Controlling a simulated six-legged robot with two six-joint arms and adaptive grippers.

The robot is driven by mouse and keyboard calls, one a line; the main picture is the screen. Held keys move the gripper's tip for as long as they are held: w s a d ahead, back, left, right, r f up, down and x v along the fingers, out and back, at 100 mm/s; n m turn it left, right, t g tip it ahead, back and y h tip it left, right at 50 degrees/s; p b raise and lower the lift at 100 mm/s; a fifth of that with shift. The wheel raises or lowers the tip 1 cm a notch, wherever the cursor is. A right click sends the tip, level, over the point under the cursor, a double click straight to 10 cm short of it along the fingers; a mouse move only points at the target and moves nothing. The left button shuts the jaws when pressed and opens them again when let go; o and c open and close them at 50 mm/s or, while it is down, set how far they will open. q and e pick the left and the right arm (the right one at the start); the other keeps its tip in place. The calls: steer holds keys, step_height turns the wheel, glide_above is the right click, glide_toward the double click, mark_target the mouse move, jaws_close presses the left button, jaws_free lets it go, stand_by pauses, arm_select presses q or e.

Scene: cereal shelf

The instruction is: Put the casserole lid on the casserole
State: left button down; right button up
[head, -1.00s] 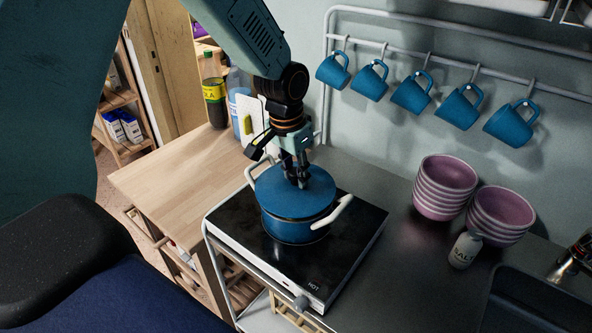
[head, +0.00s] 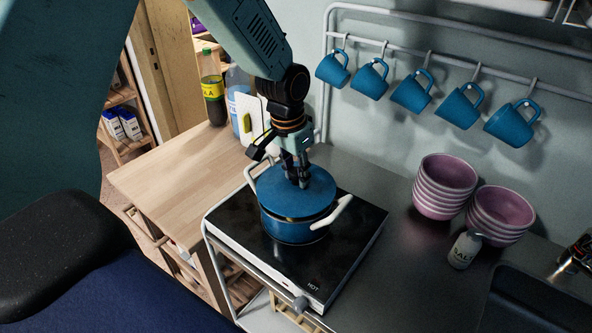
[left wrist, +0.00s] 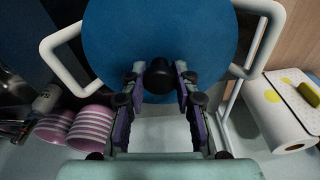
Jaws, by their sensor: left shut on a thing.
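The blue casserole (head: 290,229) stands on the black hot plate, its white handles sticking out at two sides. The round blue casserole lid (head: 318,188) is over the casserole's top, with a thin dark and tan line visible at the front between lid and rim. I cannot tell whether the lid is fully seated. My left gripper (head: 304,182) points down from above and is shut on the lid's knob. In the left wrist view the black knob (left wrist: 159,76) sits between the fingers, with the blue lid (left wrist: 160,25) behind. My right gripper is not in view.
The hot plate (head: 357,240) stands on the counter, with stacked pink bowls (head: 443,187) and a salt shaker (head: 464,249) to the right. Blue mugs (head: 411,93) hang from a rail behind. Bottles (head: 213,90) stand at the back left. The wooden table (head: 165,172) is mostly clear.

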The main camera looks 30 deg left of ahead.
arm_select(q)
steer(key=shift+s+d+f, duration=0.1)
steer(key=shift+s+f, duration=0.1)
steer(key=shift+w+f, duration=0.15)
steer(key=shift+f, duration=0.2)
steer(key=c, duration=1.1)
jaws_free()
steer(key=shift+r, duration=0.1)
steer(key=shift+o, duration=0.8)
